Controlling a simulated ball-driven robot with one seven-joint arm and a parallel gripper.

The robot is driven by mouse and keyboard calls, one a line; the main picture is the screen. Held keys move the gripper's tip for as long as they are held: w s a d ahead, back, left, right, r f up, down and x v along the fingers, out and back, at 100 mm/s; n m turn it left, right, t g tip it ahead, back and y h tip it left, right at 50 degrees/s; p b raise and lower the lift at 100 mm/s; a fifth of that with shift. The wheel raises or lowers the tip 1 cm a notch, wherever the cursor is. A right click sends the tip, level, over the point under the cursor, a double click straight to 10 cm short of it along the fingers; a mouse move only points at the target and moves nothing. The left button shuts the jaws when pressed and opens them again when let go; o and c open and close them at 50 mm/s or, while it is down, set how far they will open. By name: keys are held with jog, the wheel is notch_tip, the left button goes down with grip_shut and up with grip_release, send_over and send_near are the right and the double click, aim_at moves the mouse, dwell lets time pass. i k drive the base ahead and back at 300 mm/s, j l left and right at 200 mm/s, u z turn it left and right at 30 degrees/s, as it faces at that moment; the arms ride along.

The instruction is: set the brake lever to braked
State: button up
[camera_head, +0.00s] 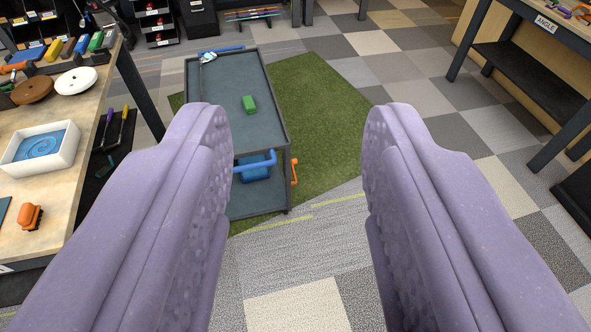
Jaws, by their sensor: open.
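A dark grey two-level cart (230,88) stands ahead, left of the middle of the picture. A small orange lever (294,172) is at its near right corner and looks like the brake lever; it appears to hang roughly upright, and I cannot tell its setting. The lever shows in the gap, well beyond the fingertips. The left finger hides part of the cart's near left side.
A wooden workbench (75,165) with a white tray (42,147) stands at left. A table labelled ANGLE (545,22) is at upper right. Green turf (320,110) and clear carpet tiles (300,270) lie right of and before the cart.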

aim_at(294, 161)
jog(key=i+l+u, duration=0.25)
jog(key=i+l, duration=0.15)
jog(key=i, duration=0.4)
jog(key=i+l+u, duration=0.3)
jog(key=i+l, duration=0.25)
jog(key=i, duration=0.25)
jog(key=i+l+u, duration=0.25)
jog(key=i+l, duration=0.45)
jog(key=i+l+u, duration=0.3)
jog(key=i+l, duration=0.35)
jog(key=l, duration=0.25)
